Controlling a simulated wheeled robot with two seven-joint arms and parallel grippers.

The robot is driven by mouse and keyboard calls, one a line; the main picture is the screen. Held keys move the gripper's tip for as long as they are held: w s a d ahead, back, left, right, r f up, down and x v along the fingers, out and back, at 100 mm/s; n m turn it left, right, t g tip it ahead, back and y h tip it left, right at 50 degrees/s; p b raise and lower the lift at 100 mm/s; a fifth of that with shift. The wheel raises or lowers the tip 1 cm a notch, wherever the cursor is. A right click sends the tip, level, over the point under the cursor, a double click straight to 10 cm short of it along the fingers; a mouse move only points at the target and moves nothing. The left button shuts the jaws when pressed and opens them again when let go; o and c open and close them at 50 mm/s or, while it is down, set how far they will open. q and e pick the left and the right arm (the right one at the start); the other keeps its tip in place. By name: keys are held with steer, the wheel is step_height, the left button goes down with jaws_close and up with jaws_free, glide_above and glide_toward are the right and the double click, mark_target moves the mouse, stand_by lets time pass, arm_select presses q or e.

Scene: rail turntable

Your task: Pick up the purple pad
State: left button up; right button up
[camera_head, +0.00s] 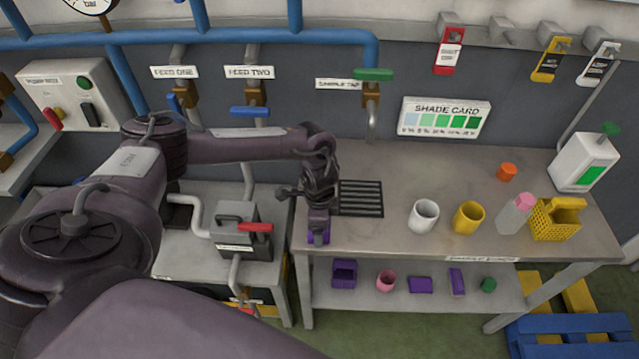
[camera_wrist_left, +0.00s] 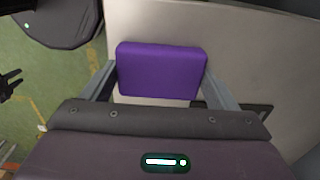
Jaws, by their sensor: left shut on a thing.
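The purple pad (camera_wrist_left: 161,70) is a rounded block between the two fingers of my left gripper (camera_wrist_left: 158,88) in the left wrist view. The fingers press on its two short sides. In the head view my left gripper (camera_head: 318,238) points down at the bench's left front corner, with a little purple (camera_head: 312,239) showing at its tip. Most of the pad is hidden there by the gripper. I cannot tell whether the pad touches the bench. A dark claw shape (camera_wrist_left: 10,84) at the left wrist view's edge may be my right gripper; its opening is unclear.
The bench (camera_head: 390,225) carries a black grate (camera_head: 361,198), a white cup (camera_head: 423,215), a yellow cup (camera_head: 468,217), a bottle (camera_head: 515,213) and a yellow basket (camera_head: 556,220). Several small items, including a flat purple piece (camera_head: 420,285), sit on the lower shelf (camera_head: 400,303).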

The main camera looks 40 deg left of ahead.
arm_select(q)
steer(key=shift+r, duration=0.1)
step_height(320, 180, up, 8)
steer(key=shift+w+r+b, duration=0.1)
steer(key=shift+r+b, duration=0.1)
steer(key=shift+b, duration=0.35)
step_height(320, 180, up, 12)
steer(key=p, duration=0.4)
steer(key=shift+f, duration=0.25)
steer(key=o, duration=0.3)
steer(key=shift+c, duration=1.1)
steer(key=shift+f, duration=0.1)
